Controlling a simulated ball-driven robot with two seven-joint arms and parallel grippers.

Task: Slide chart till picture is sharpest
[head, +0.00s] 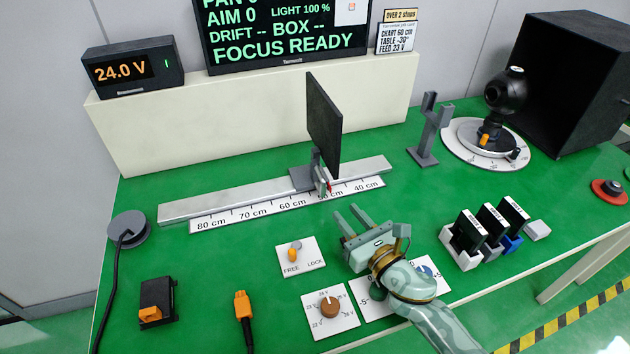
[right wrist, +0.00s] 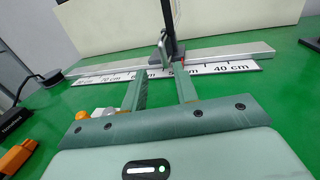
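The chart (head: 324,124) is a dark upright panel seen from behind, on a grey carriage (head: 302,179) on the silver rail (head: 230,202). The carriage's red pointer (head: 329,186) stands near 50 cm on the white scale (head: 245,215), whose 50 mark is hidden. My right gripper (head: 350,212) is open and empty, in front of the rail and apart from the carriage. In the right wrist view, its two fingers (right wrist: 158,78) point at the carriage foot (right wrist: 166,50). The monitor (head: 285,30) reads FOCUS READY. My left gripper is not in view.
The FREE/LOCK knob (head: 295,252) and voltage dial (head: 330,308) lie left of my right arm.

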